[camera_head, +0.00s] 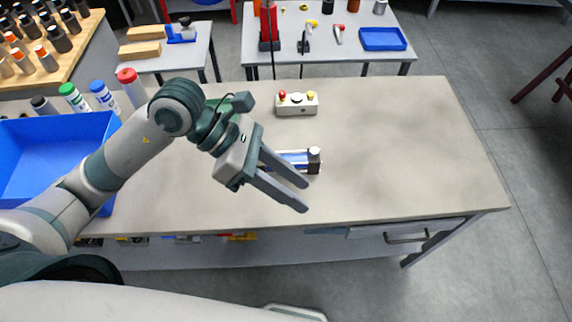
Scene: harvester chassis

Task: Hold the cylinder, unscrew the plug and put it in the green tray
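The cylinder (295,157) lies on the workbench, with a blue and silver body and a black end block at its right. A small pale piece on top of that block (315,151) may be the plug; it is too small to tell. My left gripper (303,196) is open, its two fingers pointing right and down in front of the cylinder. The fingers cover the cylinder's left part, and nothing shows between them. I cannot tell how high they are above the bench. No green tray shows in this view. My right gripper is not in view.
A control box (297,103) with red and yellow buttons stands behind the cylinder. A blue bin (55,135) is at the bench's left, with marker-like bottles (131,85) behind it. The right half of the workbench (410,145) is clear. Tables with tools stand farther back.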

